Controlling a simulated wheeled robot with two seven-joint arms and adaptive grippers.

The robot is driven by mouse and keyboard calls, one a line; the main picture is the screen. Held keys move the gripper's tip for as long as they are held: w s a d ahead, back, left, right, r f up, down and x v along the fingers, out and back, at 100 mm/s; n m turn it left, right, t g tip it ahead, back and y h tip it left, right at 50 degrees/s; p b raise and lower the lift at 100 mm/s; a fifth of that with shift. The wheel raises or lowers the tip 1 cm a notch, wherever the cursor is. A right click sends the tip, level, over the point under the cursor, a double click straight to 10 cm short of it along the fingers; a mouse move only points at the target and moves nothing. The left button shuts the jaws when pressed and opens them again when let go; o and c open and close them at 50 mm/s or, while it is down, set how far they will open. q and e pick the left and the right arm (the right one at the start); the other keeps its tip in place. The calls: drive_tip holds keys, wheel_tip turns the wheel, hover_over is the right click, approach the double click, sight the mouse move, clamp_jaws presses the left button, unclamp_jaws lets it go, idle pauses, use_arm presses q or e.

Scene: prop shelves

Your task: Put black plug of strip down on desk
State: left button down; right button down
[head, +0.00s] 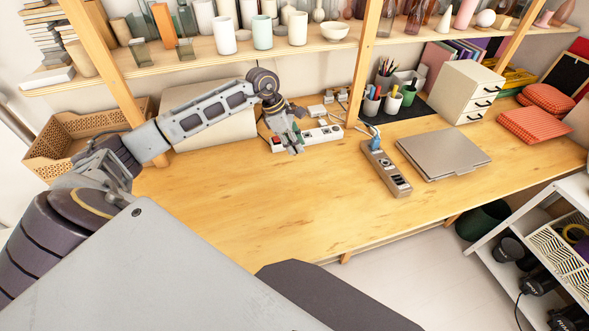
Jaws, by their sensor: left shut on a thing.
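My left gripper (292,140) is over the back middle of the wooden desk (240,205), in front of a white power strip (322,134) with a red switch at its left end. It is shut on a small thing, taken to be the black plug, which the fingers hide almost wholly. I cannot tell whether the plug touches the strip or the desk. A second, grey-brown power strip (386,168) lies farther right with a blue plug (375,142) at its back end. My right gripper is not in view.
A closed laptop (443,152), pen cups (392,102), a white drawer box (465,91) and red checkered cushions (537,121) stand to the right. White adapters and cables lie behind the white strip. A wicker basket (75,140) is at left. The desk's front middle is clear.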

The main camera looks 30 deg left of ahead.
use_arm(q)
drive_tip(key=shift+f, duration=2.8)
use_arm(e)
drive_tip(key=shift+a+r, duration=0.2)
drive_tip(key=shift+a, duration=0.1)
use_arm(q)
drive_tip(key=shift+f+p, duration=0.3)
drive_tip(key=shift+f, duration=1.6)
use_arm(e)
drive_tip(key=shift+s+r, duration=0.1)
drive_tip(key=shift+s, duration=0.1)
use_arm(q)
drive_tip(key=shift+f, duration=0.1)
drive_tip(key=c, duration=1.3)
unclamp_jaws()
drive_tip(key=shift+o, duration=0.2)
